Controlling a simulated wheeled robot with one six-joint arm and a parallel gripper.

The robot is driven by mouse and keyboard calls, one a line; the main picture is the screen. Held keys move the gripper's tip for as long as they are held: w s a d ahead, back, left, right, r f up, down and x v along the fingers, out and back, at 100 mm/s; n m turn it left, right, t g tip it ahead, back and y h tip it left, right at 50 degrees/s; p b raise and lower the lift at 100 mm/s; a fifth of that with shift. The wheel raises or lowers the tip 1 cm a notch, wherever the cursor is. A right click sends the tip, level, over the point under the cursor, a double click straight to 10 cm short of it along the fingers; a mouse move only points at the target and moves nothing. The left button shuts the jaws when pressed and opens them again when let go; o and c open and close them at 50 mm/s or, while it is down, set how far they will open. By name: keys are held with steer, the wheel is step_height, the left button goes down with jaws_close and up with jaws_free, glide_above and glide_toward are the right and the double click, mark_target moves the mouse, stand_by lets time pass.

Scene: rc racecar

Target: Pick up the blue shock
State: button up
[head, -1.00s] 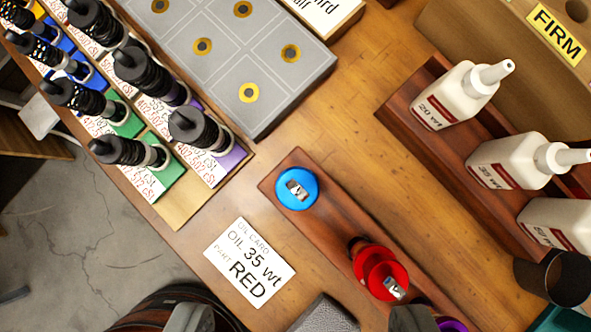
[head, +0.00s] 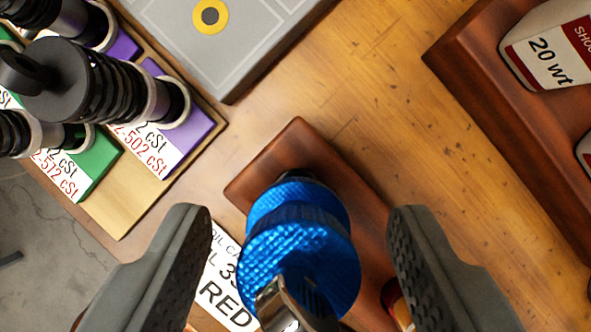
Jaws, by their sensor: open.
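The blue shock (head: 310,240) stands on a dark wooden block, with its knurled blue top and metal end facing the camera. My gripper (head: 299,222) is open, with one dark padded finger to the left of the shock and one to the right. Gaps show between the shock and both fingers. The lower body of the shock is hidden under its blue top.
The wooden block (head: 290,150) extends beyond the shock. A rack of black shocks on coloured blocks (head: 120,95) is close at upper left. A grey tray (head: 255,50) is at the top. A bottle marked 20 wt (head: 550,50) stands in a wooden rack at right.

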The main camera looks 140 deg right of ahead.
steer(key=shift+x, duration=1.5)
steer(key=c, duration=1.1)
steer(key=shift+o, duration=0.2)
steer(key=shift+r, duration=0.15)
step_height(320, 180, up, 17)
steer(key=shift+r, duration=0.25)
steer(key=shift+s+f, duration=0.1)
